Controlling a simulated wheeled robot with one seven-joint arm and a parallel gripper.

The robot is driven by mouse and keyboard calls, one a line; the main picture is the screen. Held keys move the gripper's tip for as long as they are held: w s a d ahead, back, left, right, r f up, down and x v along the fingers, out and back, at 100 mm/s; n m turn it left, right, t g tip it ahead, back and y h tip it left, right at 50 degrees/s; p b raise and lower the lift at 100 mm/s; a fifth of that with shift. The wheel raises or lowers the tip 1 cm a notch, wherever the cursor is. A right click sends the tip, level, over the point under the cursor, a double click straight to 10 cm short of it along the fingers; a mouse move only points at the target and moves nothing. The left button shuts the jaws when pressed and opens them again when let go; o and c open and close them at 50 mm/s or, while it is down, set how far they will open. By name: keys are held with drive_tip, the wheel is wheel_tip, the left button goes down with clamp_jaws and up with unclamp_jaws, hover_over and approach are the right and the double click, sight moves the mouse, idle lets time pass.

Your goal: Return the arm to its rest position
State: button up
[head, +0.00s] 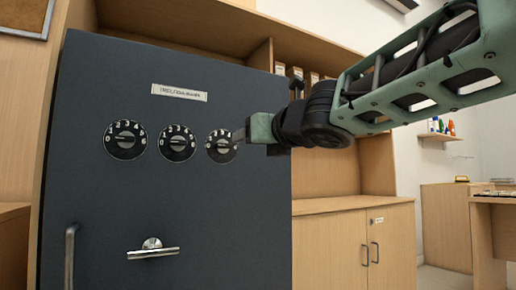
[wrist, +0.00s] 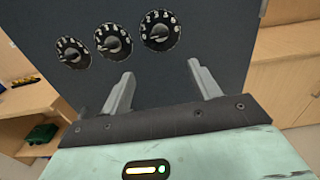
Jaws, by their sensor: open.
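My gripper (wrist: 162,82) is open and empty in the wrist view, its two fingers spread in front of the dark safe door. In the head view my gripper (head: 241,134) reaches in from the right, with its tip beside the rightmost dial (head: 221,146). Whether it touches the dial I cannot tell. The dark grey safe (head: 200,220) has a row of three numbered black dials, the left dial (head: 124,140), the middle dial (head: 177,143) and the right one. The wrist view shows all three, with one dial (wrist: 160,31) nearest the fingers.
The safe has a lever handle (head: 152,249) and a vertical bar handle (head: 71,255). A wooden cabinet (head: 335,240) stands right of the safe, with shelves above it. A desk (head: 490,198) stands at the far right. Open room lies between cabinet and desk.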

drive_tip(key=s+d+f+m+g+h+p, duration=0.2)
drive_tip(key=d+f+m+g+h+p, duration=0.15)
drive_tip(key=f+m, duration=0.6)
drive_tip(key=s+d+f+m+g+h+p, duration=0.15)
drive_tip(key=d+f+m, duration=0.25)
drive_tip(key=f+m, duration=0.55)
drive_tip(key=s+d+f+m+g+h+p, duration=0.1)
drive_tip(key=s+d+f+m+g+p, duration=0.25)
drive_tip(key=s, duration=0.65)
drive_tip(key=s+d+f+m+g+h+p, duration=0.15)
drive_tip(key=s+f+m+g, duration=0.25)
drive_tip(key=s+f+m, duration=0.45)
drive_tip(key=s+d+f+m+g+h+p, duration=0.1)
drive_tip(key=s+d+f+m+g+p, duration=0.2)
drive_tip(key=s, duration=0.8)
wheel_tip(320, 180, up, 39)
drive_tip(key=p, duration=3.6)
drive_tip(key=shift+w+d+f+m+p, duration=0.2)
drive_tip(key=shift+d+m+p, duration=0.1)
drive_tip(key=shift+m, duration=0.1)
